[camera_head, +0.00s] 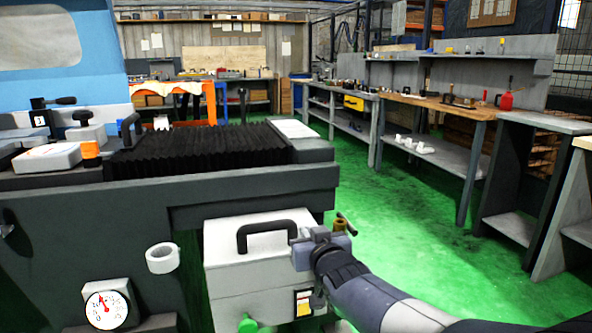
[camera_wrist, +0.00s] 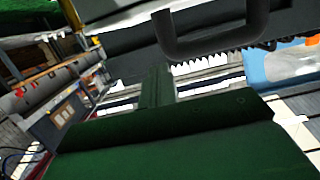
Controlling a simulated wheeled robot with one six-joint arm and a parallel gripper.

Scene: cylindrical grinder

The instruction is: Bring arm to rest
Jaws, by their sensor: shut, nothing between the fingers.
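My arm reaches in from the lower right in the camera_head view. My gripper (camera_head: 308,250) is at its end, close in front of the pale box with a black handle (camera_head: 268,236). I cannot tell from this view whether it touches the box. In the wrist view my gripper (camera_wrist: 157,75) shows as a dark green body with one narrow upright piece, its fingers together and empty. A black handle (camera_wrist: 170,42) shows above and beyond the fingers there, apart from them in the picture.
The grinder with black bellows (camera_head: 200,148) fills the left. A round gauge (camera_head: 106,305) and a white roll (camera_head: 162,258) are low on its front. A small brass fitting (camera_head: 340,226) shows just behind my gripper. Green floor (camera_head: 400,215) is clear toward the workbenches (camera_head: 445,102) at right.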

